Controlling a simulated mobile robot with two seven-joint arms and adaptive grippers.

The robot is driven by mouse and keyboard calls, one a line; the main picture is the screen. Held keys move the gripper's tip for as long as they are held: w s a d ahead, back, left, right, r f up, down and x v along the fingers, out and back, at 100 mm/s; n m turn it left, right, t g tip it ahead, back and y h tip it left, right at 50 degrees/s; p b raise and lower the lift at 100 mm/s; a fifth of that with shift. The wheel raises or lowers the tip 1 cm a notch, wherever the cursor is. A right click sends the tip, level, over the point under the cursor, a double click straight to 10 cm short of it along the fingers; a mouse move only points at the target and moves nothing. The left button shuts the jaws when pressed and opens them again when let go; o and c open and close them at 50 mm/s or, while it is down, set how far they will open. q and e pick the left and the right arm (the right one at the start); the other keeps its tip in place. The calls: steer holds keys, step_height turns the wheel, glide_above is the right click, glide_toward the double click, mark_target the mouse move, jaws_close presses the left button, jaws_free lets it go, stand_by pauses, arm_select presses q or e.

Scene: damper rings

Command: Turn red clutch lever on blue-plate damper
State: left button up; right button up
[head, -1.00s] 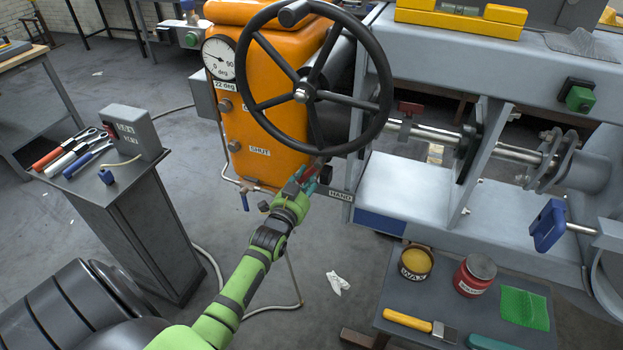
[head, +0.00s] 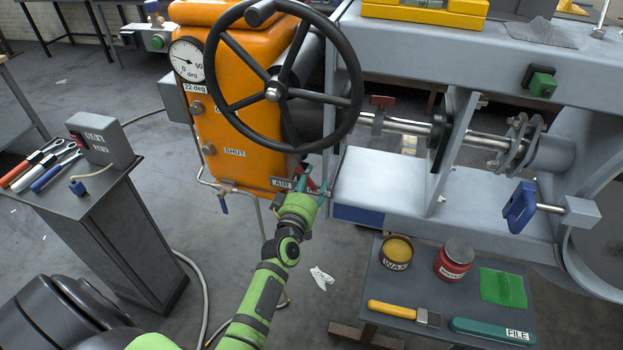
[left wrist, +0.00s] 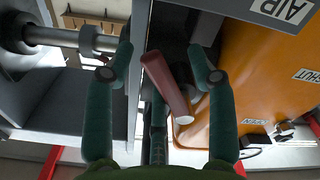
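The red clutch lever (head: 312,183) sits low at the right side of the orange gearbox (head: 240,125), below the black handwheel (head: 350,108). My left gripper (head: 314,186) is at the lever and partly hides it in the head view. In the left wrist view the lever (left wrist: 167,85) lies between the two green fingers (left wrist: 162,75), with visible gaps on both sides, so the gripper is open around it. The AIR label (head: 282,183) shows left of the gripper. A blue plate (head: 357,214) is on the grey frame to the right. My right gripper is out of view.
A red handle (head: 382,101) sits on the shaft at right. A blue clamp (head: 520,207) hangs farther right. A low table (head: 385,285) holds a wax tin, a red jar and tools. A grey pedestal (head: 135,240) stands left.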

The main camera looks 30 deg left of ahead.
arm_select(q)
steer(key=shift+d, duration=0.1)
stand_by(0.3)
steer(key=shift+p+v, duration=0.45)
steer(key=shift+v, duration=0.5)
steer(key=shift+s, duration=0.1)
steer(key=shift+s+d+p, duration=0.15)
steer(key=shift+s+p, duration=0.25)
steer(key=shift+s, duration=0.2)
steer(key=p+v, duration=0.1)
steer(key=v, duration=0.3)
steer(key=shift+s, duration=0.3)
